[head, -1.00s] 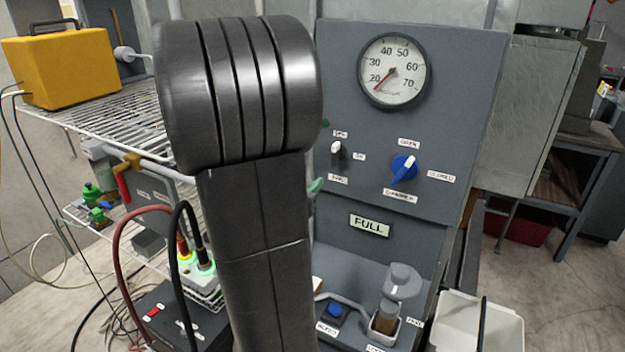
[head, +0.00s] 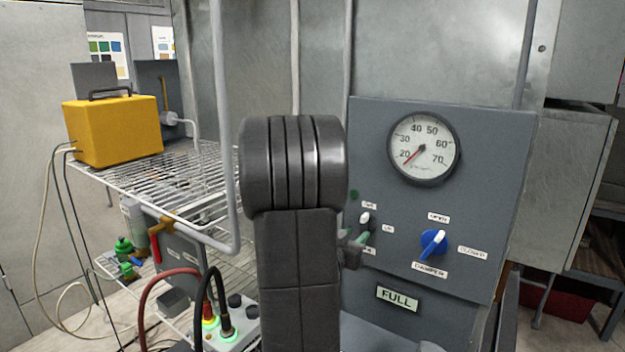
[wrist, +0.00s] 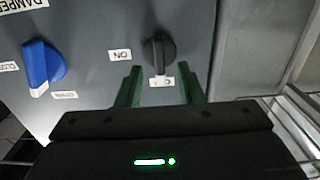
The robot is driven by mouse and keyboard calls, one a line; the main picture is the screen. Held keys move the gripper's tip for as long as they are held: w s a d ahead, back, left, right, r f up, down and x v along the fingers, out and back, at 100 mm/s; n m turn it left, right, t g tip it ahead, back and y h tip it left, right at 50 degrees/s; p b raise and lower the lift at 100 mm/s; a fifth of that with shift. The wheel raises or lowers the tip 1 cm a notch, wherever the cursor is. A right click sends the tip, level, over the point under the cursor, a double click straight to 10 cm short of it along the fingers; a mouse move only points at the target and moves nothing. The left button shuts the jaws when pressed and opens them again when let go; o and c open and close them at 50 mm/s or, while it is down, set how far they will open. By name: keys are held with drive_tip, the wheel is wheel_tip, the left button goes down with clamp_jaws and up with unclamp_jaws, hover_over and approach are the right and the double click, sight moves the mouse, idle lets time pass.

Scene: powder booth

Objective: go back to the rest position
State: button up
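My gripper (wrist: 160,74) shows in the wrist view as two dark green fingers standing apart, with nothing between them. A dark rotary switch (wrist: 160,52) on the grey panel lies just beyond the fingertips; I cannot tell the exact gap. In the head view my arm rises in the middle and hides most of the gripper. Only a green fingertip and a dark part of the gripper (head: 357,243) show right of the arm, just below the switch (head: 366,221).
The grey control panel (head: 480,190) carries a gauge (head: 423,148), a blue damper knob (head: 433,242) and a lit FULL sign (head: 397,299). A wire shelf (head: 190,185) with a yellow box (head: 115,130) stands left. A grey pipe (head: 222,120) runs close to my arm. Cables hang below.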

sight(362, 228)
drive_tip(key=x, duration=0.4)
drive_tip(key=shift+p, duration=0.35)
drive_tip(key=shift+s, duration=0.1)
